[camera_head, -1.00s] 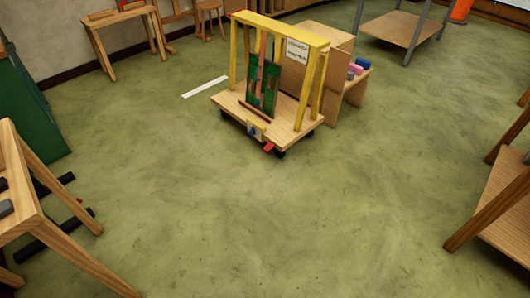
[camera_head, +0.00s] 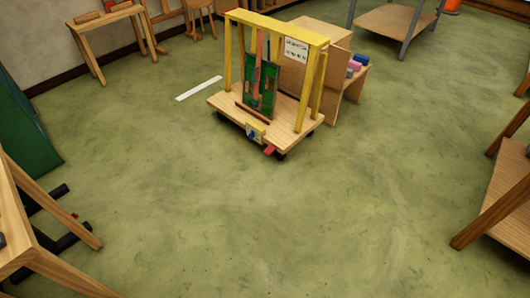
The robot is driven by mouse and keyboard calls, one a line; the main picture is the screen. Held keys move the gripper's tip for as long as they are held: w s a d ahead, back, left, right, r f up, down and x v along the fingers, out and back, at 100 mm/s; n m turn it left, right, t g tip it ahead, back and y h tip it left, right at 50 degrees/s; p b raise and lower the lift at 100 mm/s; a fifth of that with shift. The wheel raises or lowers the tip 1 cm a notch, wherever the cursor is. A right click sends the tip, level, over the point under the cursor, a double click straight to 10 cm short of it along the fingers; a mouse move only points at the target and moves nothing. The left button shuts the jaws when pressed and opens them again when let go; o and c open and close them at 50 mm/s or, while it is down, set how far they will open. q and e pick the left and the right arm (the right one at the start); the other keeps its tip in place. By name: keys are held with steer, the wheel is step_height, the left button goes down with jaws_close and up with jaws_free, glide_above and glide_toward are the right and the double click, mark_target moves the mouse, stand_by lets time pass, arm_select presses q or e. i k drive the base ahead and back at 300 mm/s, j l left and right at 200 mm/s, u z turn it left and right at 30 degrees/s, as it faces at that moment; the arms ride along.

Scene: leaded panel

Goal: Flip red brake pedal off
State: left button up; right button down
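The red brake pedal (camera_head: 270,151) sticks out low at the front edge of a wooden cart (camera_head: 290,122), near the cart's front wheel. The cart has a yellow frame (camera_head: 276,25) and carries a green and brown leaded panel (camera_head: 261,86) standing upright. Whether the pedal is on or off is too small to tell. Neither of my grippers is in view.
A wooden cabinet (camera_head: 345,95) stands close behind the cart on the right. A wooden table (camera_head: 30,240) is at the lower left, and a wooden shelf (camera_head: 505,205) is at the right edge. The green floor (camera_head: 260,220) in front of the cart is clear.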

mark_target(271, 148)
steer(key=i+j+z, duration=0.1)
steer(key=i+j, duration=0.25)
steer(key=i+j+z, duration=0.15)
steer(key=i+j, duration=0.2)
steer(key=j, duration=0.15)
steer(key=i+j+z, duration=0.1)
steer(key=i+j, duration=0.2)
steer(key=j, duration=0.15)
steer(key=i+j+z, duration=0.15)
steer(key=i+j, duration=0.15)
steer(key=j, duration=0.2)
steer(key=i+j+z, duration=0.1)
steer(key=i+j, duration=0.15)
steer(key=j, duration=0.25)
steer(key=i+j+z, duration=0.1)
steer(key=i+j, duration=0.15)
steer(key=j, duration=0.3)
steer(key=i+j+z, duration=0.15)
steer(key=j, duration=0.45)
steer(key=i+j+z, duration=0.1)
steer(key=i+j, duration=0.15)
steer(key=j, duration=0.35)
